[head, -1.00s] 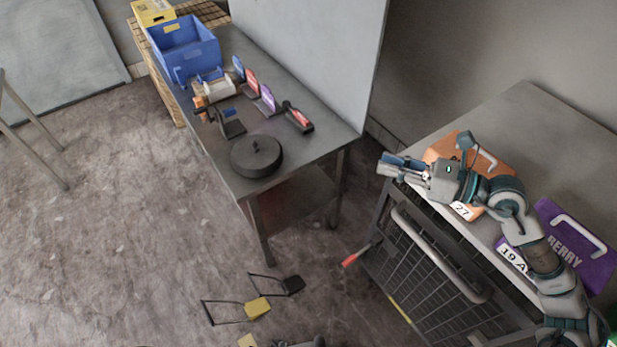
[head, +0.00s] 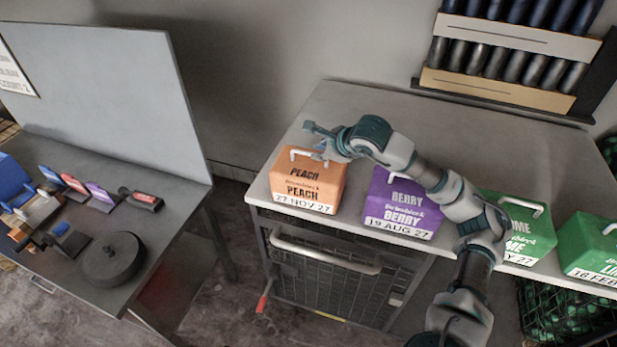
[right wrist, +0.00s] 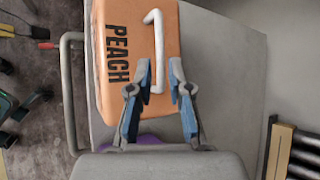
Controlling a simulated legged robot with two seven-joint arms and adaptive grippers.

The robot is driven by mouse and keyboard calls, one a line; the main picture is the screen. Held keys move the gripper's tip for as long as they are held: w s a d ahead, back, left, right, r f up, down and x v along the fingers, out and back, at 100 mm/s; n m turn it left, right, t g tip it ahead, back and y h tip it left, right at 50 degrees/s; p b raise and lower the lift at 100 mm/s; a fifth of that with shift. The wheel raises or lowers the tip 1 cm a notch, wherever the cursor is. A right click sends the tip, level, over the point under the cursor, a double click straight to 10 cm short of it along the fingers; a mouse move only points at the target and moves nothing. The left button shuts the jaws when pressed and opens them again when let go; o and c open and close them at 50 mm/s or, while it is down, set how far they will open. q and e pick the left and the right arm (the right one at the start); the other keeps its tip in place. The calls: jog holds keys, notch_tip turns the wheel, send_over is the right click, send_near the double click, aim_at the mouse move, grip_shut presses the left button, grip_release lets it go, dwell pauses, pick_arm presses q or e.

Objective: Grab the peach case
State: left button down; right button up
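The peach case (head: 308,185) is an orange box with a white handle (head: 300,154) on top, labelled PEACH and 27 NOV 27. It stands upright at the left end of the grey counter. My right gripper (head: 318,135) is above the case's back part, next to the handle. In the right wrist view, the peach case (right wrist: 120,80) lies below the right gripper (right wrist: 160,72). Its two blue-padded fingers are open, and one end of the white handle (right wrist: 156,50) appears between their tips. I cannot tell how far apart in height they are. My left gripper is not in view.
A purple berry case (head: 402,205) stands right of the peach case, with green lime cases (head: 515,225) further along. The counter (head: 330,105) is clear behind them. A wire door with a bar handle (head: 325,255) is below. Another table (head: 165,205) stands left.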

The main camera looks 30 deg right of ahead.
aim_at(310, 154)
jog(key=shift+w+f, duration=0.45)
jog(key=p+x, duration=0.2)
jog(key=x, duration=0.2)
jog(key=shift+w+f, duration=0.5)
jog(key=shift+s, duration=0.1)
grip_shut()
jog(key=shift+r, duration=0.35)
